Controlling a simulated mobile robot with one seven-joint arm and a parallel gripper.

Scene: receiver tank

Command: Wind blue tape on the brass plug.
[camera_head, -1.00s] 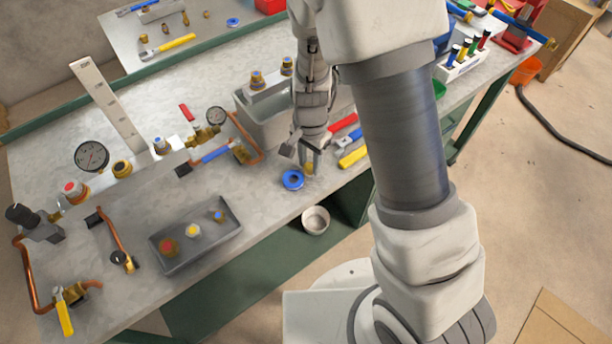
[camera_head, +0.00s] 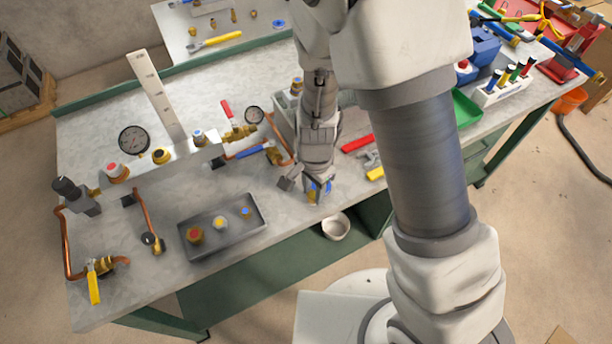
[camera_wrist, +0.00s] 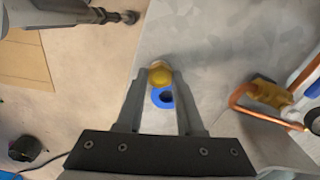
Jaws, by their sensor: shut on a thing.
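My gripper (camera_head: 319,192) is low over the front part of the bench. In the wrist view my gripper (camera_wrist: 160,80) is shut on a yellow and brass-coloured piece, which looks like the brass plug (camera_wrist: 160,75), held between its fingertips. The blue tape (camera_wrist: 163,98) shows as a ring between the fingers, right beside the plug. In the head view the blue tape (camera_head: 313,188) is partly hidden by the fingers. I cannot tell whether the plug touches the tape.
A gauge manifold (camera_head: 165,160) and copper pipes stand behind the tray. Red and yellow handled tools lie right of my gripper.

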